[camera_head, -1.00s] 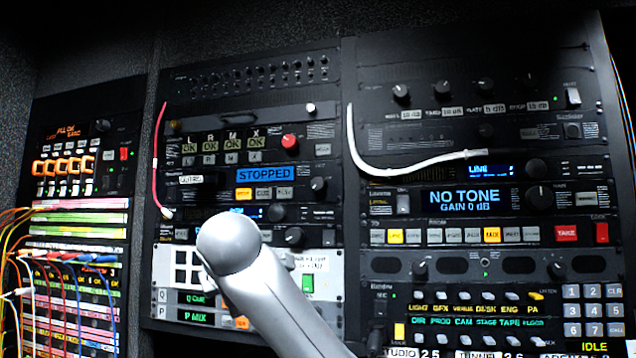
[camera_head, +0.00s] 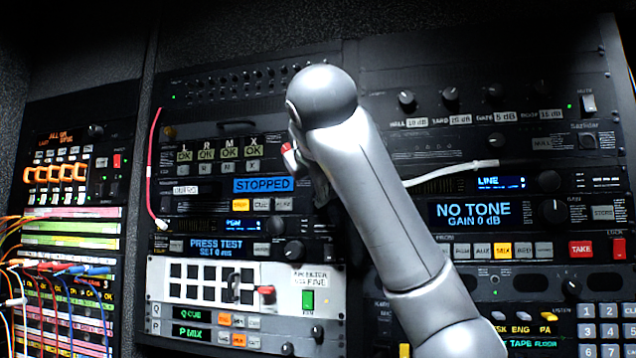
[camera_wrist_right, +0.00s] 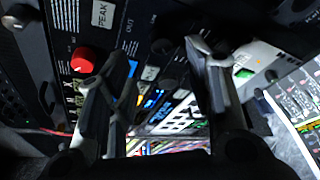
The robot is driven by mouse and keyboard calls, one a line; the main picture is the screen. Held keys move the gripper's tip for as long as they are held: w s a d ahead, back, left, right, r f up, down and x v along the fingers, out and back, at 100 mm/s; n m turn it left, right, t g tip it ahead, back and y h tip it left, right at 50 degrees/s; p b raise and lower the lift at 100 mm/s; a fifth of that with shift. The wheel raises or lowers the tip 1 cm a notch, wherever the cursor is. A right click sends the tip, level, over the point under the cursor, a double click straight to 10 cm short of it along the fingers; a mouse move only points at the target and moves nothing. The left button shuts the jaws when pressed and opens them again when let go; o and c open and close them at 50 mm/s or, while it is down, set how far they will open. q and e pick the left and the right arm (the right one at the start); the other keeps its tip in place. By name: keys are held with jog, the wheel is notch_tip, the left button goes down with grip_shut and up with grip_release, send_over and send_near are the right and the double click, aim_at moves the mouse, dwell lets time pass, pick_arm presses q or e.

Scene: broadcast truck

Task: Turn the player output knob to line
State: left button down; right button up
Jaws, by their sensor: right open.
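The player unit with the blue STOPPED display (camera_head: 264,184) is in the middle rack in the head view. My arm covers the right end of this unit, where its knob sits. My right gripper (camera_head: 318,182) is at that end, partly hidden behind my own arm. In the right wrist view my right gripper (camera_wrist_right: 163,52) is open, with its two fingers apart. A dark round knob (camera_wrist_right: 163,47) shows between the fingers, close to the panel; its pointer setting cannot be read. I cannot tell whether the fingers touch it. My left gripper is not in view.
A red knob (camera_wrist_right: 83,60) lies just left of the fingers in the wrist view. Below the player are the PGM unit's knob (camera_head: 278,224) and the PRESS TEST unit's knob (camera_head: 294,251). A white cable (camera_head: 455,172) and a red cable (camera_head: 153,165) hang across the racks.

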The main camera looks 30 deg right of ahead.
jog(key=p+x, duration=0.2)
jog(key=x, duration=0.4)
jog(key=shift+w+d, duration=0.25)
jog(key=shift+f, duration=0.1)
jog(key=c, duration=1)
jog(key=shift+c, duration=0.2)
jog(key=shift+f, duration=0.1)
